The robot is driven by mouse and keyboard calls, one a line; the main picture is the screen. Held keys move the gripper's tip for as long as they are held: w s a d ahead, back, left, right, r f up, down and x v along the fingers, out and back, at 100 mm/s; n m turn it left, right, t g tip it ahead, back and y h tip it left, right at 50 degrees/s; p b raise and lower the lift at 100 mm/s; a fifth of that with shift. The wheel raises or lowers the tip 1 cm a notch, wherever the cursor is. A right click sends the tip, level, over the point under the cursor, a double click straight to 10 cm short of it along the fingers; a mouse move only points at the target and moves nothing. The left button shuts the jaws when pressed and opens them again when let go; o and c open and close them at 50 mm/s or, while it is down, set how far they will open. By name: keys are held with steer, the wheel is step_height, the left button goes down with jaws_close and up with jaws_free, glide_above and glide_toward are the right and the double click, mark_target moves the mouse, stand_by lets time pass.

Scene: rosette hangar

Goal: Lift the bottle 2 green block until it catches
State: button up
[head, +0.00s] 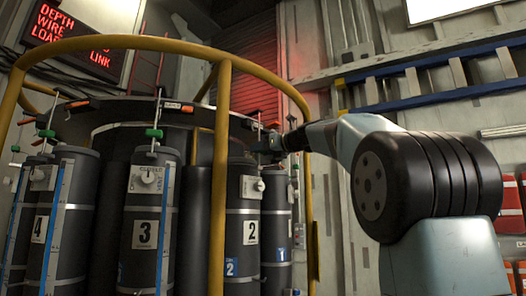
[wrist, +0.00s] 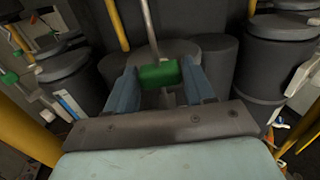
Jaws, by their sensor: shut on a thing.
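Bottle 2 (head: 242,205) is a dark grey cylinder with a white "2" label, standing in the rosette right of the front yellow post. In the wrist view its green block (wrist: 160,75) sits between the two blue-grey fingers of my gripper (wrist: 162,88), on a thin rod above a dark round bottle top. The fingers are shut on the block from both sides. In the head view my gripper (head: 268,143) is at the top of bottle 2, reaching in from the right. The block is mostly hidden there by the gripper.
Bottle 3 (head: 148,215) and bottle 4 (head: 72,200) stand to the left with their own green blocks. A yellow post (head: 219,190) and curved yellow rail (head: 150,43) frame the rosette close to my arm. A red-lit sign (head: 75,40) hangs at upper left.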

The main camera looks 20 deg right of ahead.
steer(key=shift+c, duration=0.6)
step_height(320, 180, up, 9)
steer(key=shift+r, duration=0.15)
stand_by(1.4)
steer(key=o, duration=1.2)
steer(key=v, duration=0.9)
stand_by(0.5)
